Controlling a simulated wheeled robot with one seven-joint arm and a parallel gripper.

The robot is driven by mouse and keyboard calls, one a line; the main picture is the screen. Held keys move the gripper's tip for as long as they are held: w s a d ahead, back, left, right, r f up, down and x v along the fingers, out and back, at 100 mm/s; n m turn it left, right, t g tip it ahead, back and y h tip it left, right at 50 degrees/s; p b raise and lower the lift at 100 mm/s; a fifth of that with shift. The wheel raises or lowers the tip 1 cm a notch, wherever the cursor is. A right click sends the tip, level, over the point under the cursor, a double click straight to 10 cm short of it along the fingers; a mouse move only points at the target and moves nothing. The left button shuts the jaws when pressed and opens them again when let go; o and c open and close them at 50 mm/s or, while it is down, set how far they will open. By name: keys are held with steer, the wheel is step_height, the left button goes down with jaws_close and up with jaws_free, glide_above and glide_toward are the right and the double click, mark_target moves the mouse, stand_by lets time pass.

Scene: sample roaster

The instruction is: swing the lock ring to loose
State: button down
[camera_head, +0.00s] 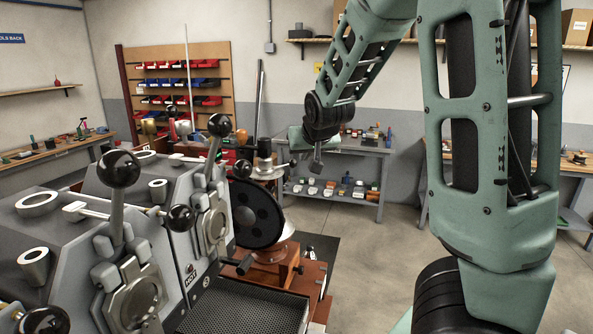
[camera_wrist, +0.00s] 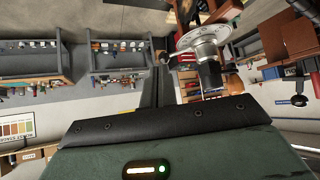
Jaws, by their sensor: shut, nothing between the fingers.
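A hand grinder with a large black wheel (camera_head: 258,213) stands on a wooden base (camera_head: 272,272) beside the roaster. Its upper part has a pale metal flange (camera_head: 268,174) under a dark cylinder. A round silver flange (camera_wrist: 203,38) with a dark cylinder shows at the top of the wrist view. I cannot tell for sure which part is the lock ring or how it is turned. My gripper (camera_head: 317,168) is shut and empty, pointing down to the right of the grinder's top in the picture, apparently apart from it.
The grey roaster (camera_head: 85,213) fills the left, with several black ball-knob levers standing up. A black perforated tray (camera_head: 238,308) lies in front. A grey workbench (camera_head: 345,148) with small items stands behind my gripper. The floor (camera_head: 370,262) right of the grinder is clear.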

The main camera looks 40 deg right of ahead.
steer(key=w+r+x, duration=0.1)
steer(key=x, duration=0.9)
steer(key=shift+w+d+r+p, duration=0.15)
steer(key=shift+w+d+p, duration=0.2)
steer(key=shift+w+d, duration=0.05)
